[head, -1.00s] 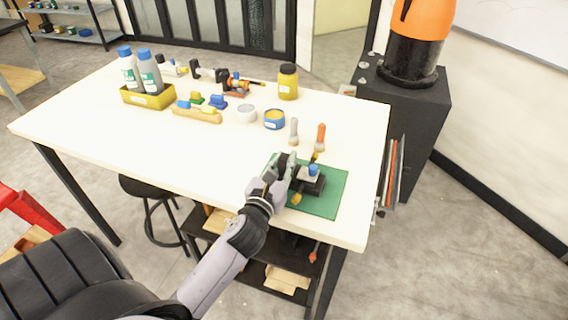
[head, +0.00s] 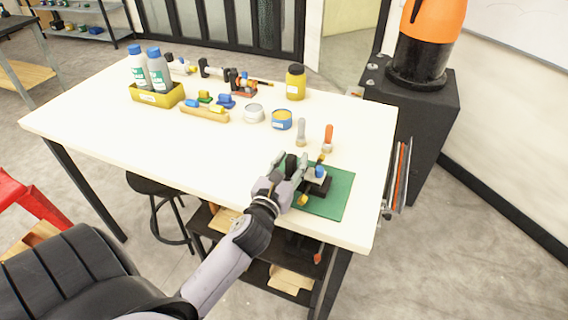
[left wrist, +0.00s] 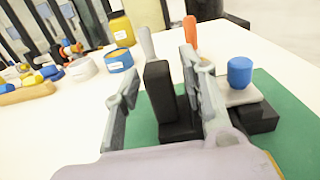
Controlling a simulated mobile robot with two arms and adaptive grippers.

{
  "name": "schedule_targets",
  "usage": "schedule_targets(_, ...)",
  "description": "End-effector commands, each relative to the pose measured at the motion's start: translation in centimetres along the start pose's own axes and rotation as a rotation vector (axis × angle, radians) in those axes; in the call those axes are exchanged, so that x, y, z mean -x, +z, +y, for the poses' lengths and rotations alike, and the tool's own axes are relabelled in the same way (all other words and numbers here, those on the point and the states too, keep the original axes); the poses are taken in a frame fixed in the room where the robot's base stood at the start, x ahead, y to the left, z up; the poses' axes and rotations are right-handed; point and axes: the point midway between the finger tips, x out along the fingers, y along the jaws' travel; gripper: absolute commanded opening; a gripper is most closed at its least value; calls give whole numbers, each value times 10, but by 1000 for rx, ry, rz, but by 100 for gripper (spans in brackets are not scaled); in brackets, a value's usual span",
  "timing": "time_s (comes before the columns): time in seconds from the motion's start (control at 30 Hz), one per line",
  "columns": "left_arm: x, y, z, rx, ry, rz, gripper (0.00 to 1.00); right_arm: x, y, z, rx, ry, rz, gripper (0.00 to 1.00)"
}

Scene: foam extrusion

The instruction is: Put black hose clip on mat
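The black hose clip (left wrist: 160,95) stands upright between my left gripper's fingers, with its low foot on the green mat (left wrist: 287,110). In the head view the clip (head: 291,163) shows at the mat's left side; the mat (head: 335,197) lies at the table's front right corner. My left gripper (head: 287,168) is open around the clip. In the left wrist view the gripper (left wrist: 160,95) shows a clear gap between the left finger and the clip; the right finger is close beside it, and I cannot tell if they touch. My right gripper is out of view.
On the mat, right of the clip, is a black block with a grey plate and blue cap (left wrist: 240,72). A blue tin (head: 282,121) and yellow jar (head: 295,83) stand farther back.

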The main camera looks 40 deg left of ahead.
Motion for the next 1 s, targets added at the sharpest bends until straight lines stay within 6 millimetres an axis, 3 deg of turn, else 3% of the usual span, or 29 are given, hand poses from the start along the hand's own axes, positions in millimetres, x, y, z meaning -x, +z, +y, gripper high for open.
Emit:
schedule_targets(0.53, 100, -4, 0, 0, 1, 3, 39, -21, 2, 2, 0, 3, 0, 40)
schedule_targets(0.73, 117, -1, 0, 0, 2, 1, 39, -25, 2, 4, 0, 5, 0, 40)
schedule_targets(1.0, 119, 0, 0, -1, 1, 0, 39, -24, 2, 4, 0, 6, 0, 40)
